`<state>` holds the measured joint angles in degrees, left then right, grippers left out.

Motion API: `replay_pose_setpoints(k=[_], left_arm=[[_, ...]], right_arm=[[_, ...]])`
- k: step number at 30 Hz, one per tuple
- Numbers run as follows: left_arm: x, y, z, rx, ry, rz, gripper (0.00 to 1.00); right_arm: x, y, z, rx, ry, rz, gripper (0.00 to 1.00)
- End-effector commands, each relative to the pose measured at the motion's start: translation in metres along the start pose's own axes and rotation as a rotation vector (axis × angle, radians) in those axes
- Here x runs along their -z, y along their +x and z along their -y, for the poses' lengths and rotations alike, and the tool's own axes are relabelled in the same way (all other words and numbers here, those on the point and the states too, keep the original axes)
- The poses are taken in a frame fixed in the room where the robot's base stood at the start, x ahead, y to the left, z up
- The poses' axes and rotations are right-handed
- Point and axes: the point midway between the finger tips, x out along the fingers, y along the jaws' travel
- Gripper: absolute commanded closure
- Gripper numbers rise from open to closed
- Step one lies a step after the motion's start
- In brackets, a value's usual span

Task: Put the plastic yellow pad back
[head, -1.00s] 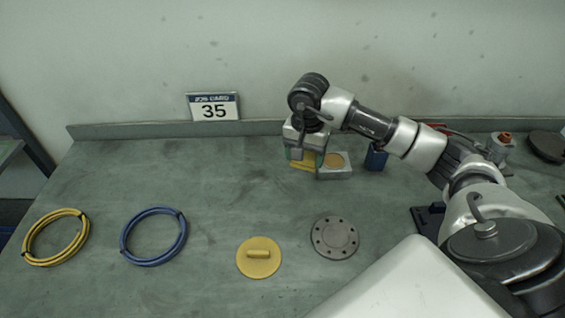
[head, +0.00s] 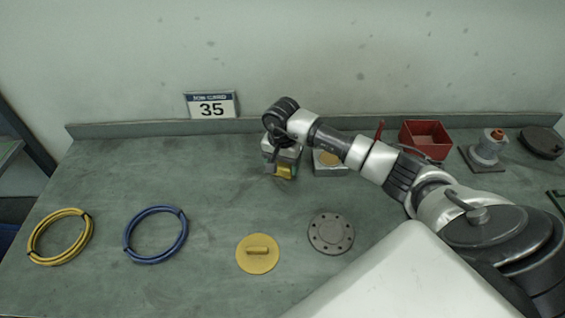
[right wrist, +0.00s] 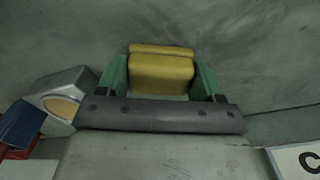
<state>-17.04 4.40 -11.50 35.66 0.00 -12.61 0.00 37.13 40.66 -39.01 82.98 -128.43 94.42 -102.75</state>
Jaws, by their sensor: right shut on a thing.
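My right gripper (head: 282,168) is above the back middle of the table, shut on a blocky yellow pad (head: 286,172). In the right wrist view, the yellow pad (right wrist: 161,74) sits between the two green fingers (right wrist: 160,80). It looks clear of the table, but its exact height is hard to tell. A flat yellow disc with a bar handle (head: 258,254) lies at the front middle of the table. My left gripper is not in view.
A grey block with a tan round top (head: 330,162) stands just right of my right gripper. A grey flange (head: 331,234), blue hose coil (head: 156,235), yellow hose coil (head: 60,237) and red bin (head: 426,139) are on the table (head: 200,190). The left-middle is bare.

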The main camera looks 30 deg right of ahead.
Motion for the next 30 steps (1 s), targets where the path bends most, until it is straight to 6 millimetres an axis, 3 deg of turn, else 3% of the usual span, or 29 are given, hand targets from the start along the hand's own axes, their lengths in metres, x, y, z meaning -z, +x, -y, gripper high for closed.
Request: replay_pose_setpoints(k=[3,4,9,20,23,30], left_arm=[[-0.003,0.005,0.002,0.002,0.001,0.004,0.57],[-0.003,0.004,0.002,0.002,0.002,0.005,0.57],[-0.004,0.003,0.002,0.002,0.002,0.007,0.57],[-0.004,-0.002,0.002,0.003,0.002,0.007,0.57],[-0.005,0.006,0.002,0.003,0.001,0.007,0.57],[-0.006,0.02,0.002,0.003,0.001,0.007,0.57]], right_arm=[[0.001,0.004,0.0,0.0,0.0,-0.001,0.55],[0.001,0.003,0.0,0.0,0.001,-0.001,0.3],[0.0,0.002,0.0,0.0,0.001,-0.001,0.07],[0.0,-0.004,0.0,0.001,0.0,0.0,0.07],[0.002,-0.017,0.001,0.004,-0.001,-0.004,0.07],[0.002,-0.07,0.001,0.006,-0.001,-0.007,0.07]])
